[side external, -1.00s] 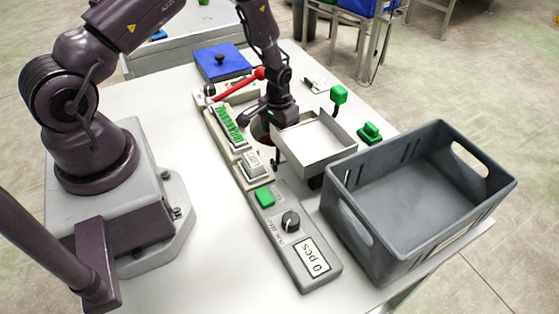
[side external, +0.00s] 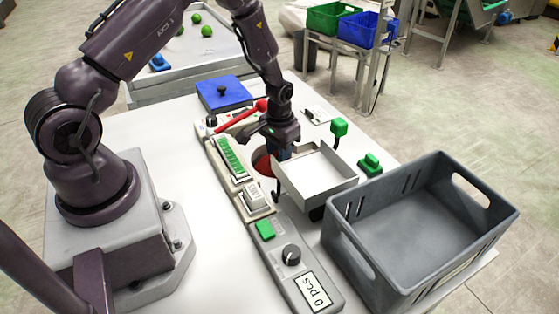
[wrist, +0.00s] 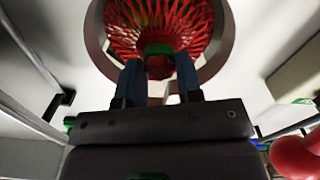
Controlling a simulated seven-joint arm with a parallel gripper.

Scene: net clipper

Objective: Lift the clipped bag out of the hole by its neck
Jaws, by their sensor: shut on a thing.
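In the wrist view a red net bag (wrist: 198,25) with green contents shows inside a round grey-rimmed hole (wrist: 93,35). A green clip (wrist: 158,49) sits at its gathered neck. The blue fingers of my gripper (wrist: 159,84) are on both sides of the neck just beyond the clip and shut on it. In the side view my gripper (side external: 283,152) points down behind the metal tray, beside the hole's red patch (side external: 262,162). The tray and gripper hide most of the bag there, so I cannot tell how much of it is still in the hole.
The metal tray (side external: 318,170) stands close right of my gripper. A grey crate (side external: 425,225) is at the front right. A red-knobbed lever (side external: 240,115), a blue lidded box (side external: 223,94) and a control panel (side external: 290,255) border the work area.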

